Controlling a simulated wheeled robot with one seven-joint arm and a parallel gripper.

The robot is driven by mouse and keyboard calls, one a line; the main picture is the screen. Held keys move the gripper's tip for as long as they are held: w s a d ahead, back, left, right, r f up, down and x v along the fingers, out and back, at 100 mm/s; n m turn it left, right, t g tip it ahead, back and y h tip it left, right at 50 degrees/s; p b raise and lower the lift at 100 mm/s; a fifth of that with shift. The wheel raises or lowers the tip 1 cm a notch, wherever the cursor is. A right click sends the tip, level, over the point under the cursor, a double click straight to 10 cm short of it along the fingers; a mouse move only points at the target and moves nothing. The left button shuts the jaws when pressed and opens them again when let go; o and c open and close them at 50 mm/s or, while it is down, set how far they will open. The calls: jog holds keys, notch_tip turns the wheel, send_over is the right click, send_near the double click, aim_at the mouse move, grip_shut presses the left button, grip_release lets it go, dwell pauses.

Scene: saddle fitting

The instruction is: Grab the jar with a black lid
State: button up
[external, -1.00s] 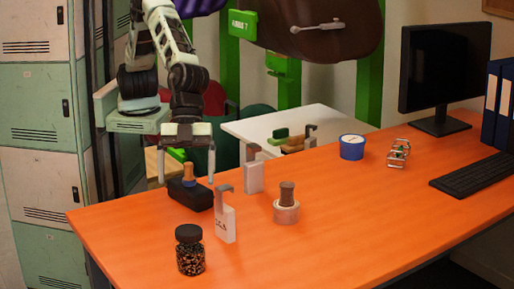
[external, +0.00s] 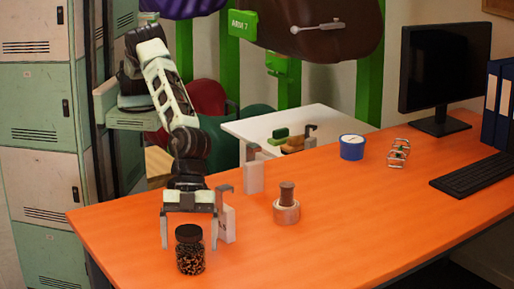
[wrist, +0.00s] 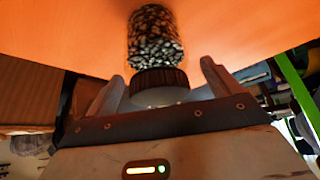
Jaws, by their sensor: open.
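The jar (external: 190,254) is clear, filled with dark and tan speckled contents, and has a black lid (external: 189,232). It stands upright near the front left of the orange table. My gripper (external: 190,240) is open, its two fingers spread to the left and right of the lid in the external view. In the wrist view the jar (wrist: 154,38) is at the top centre, and its ribbed lid (wrist: 158,82) faces my gripper (wrist: 162,85), between the two fingertips. I cannot tell whether the fingers touch the jar.
A white hooked block (external: 229,222) stands close to my right finger, with another (external: 253,176) behind it. A tape roll with a brown piece on it (external: 286,210) is to the right. The orange table (external: 370,230) is clear at the front right.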

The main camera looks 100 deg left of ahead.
jog(key=shift+d+f, duration=0.35)
jog(key=shift+f, duration=0.25)
jog(key=c, duration=1.3)
jog(key=shift+r, duration=0.15)
jog(key=shift+c, duration=0.6)
